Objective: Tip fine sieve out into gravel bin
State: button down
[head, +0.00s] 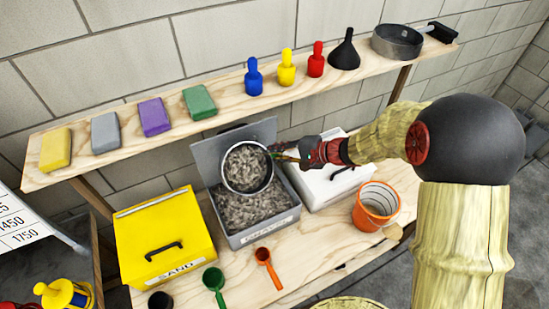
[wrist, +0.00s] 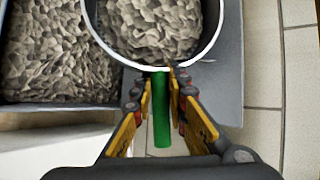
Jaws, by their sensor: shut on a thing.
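My gripper (head: 285,155) is shut on the green handle (wrist: 161,112) of a round sieve (head: 224,178) with a pale rim. The handle lies between the yellow fingers in the wrist view (wrist: 160,80). The sieve holds a heap of grey-brown gravel, and its open side faces up. It is above the rear part of the grey gravel bin (head: 240,238), in front of the raised lid. The bin is open and holds similar gravel, also seen at left in the wrist view (wrist: 50,50). The sieve hides part of the bin and lid; its mesh is hidden.
A closed yellow sand bin (head: 165,235) stands left of the gravel bin, a closed white bin (head: 325,185) right. The shelf (head: 225,112) above holds blocks, bottles, a funnel and another round sieve (head: 398,42).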

jog(key=shift+w+r+n+t+y+b, duration=0.15)
jog(key=shift+r+n+t+y+b, duration=0.45)
jog(key=shift+b, duration=1.95)
jog(key=r+t+y+b, duration=0.1)
jog(key=b, duration=0.4)
jog(key=s+r+t+y+b, duration=0.1)
jog(key=y+b, duration=0.1)
jog(key=b, duration=0.3)
jog(key=shift+d+n+b, duration=0.2)
jog(key=shift+n+b, duration=0.2)
jog(key=shift+s+d+r+n+t+y+b, duration=0.45)
jog(key=shift+s+r+n+y, duration=0.2)
jog(key=shift+y, duration=0.4)
jog(key=shift+s+d+r+n+t+y+b, duration=0.5)
jog(key=shift+r+y, duration=0.2)
jog(key=shift+y, duration=0.35)
jog(key=shift+a+r+p, duration=0.1)
jog(key=shift+p, duration=0.2)
jog(key=h+p, duration=0.1)
jog(key=p, duration=0.2)
jog(key=shift+r+m, duration=0.3)
jog(key=shift+m, duration=0.05)
